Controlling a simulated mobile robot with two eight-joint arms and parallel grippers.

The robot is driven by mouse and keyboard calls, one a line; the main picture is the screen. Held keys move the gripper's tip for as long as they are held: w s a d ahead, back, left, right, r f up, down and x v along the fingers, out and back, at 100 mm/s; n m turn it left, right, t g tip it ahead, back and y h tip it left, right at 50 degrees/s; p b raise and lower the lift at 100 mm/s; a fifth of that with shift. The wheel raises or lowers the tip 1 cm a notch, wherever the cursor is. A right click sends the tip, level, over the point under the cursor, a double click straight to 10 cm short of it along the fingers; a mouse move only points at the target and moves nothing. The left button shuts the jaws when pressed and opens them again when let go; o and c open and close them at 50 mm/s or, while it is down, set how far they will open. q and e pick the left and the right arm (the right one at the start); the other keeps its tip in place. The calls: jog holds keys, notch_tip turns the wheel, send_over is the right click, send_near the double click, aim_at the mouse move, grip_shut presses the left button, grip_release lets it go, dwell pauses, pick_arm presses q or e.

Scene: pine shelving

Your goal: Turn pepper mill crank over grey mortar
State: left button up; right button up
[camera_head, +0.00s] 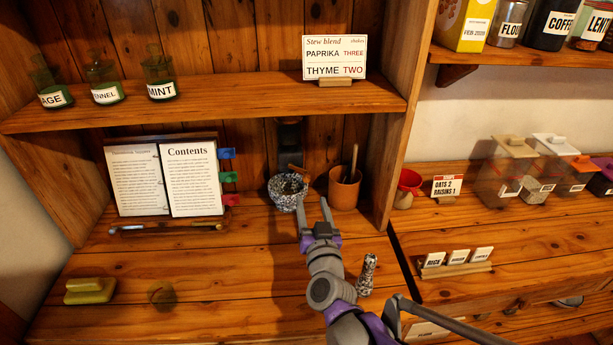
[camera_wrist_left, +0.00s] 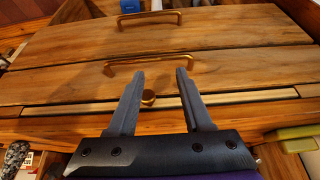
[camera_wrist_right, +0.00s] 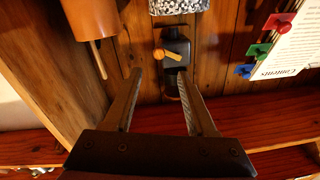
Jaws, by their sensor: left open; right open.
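The dark pepper mill (camera_head: 289,135) is fixed to the back boards of the lower shelf bay. The grey speckled mortar (camera_head: 287,199) stands below it. In the right wrist view the mill (camera_wrist_right: 173,78) shows its brass crank (camera_wrist_right: 174,56) with a round wooden knob (camera_wrist_right: 160,54), and the mortar (camera_wrist_right: 178,6) is at the top edge. My right gripper (camera_head: 315,208) is open and empty, just in front of the mortar; in its wrist view (camera_wrist_right: 160,76) the crank lies beyond its fingertips. My left gripper (camera_wrist_left: 160,74) is open and empty, outside the head view.
An open book (camera_head: 165,178) with coloured tabs is left. A speckled pestle-like piece (camera_head: 367,275) stands beside my right arm. Drawer handles (camera_wrist_left: 146,62) face my left gripper.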

aim_at(307, 180)
jog(key=w+n, duration=0.1)
jog(key=w, duration=0.2)
jog(key=w+n+p, duration=0.1)
jog(key=w+n, duration=0.1)
jog(key=w, duration=0.2)
jog(key=w+n, duration=0.2)
jog(key=w, duration=0.1)
jog(key=shift+w+a+f+y+p, duration=0.1)
jog(key=shift+w+a+y+p, duration=0.1)
jog(key=shift+w+y+p, duration=0.15)
grip_shut()
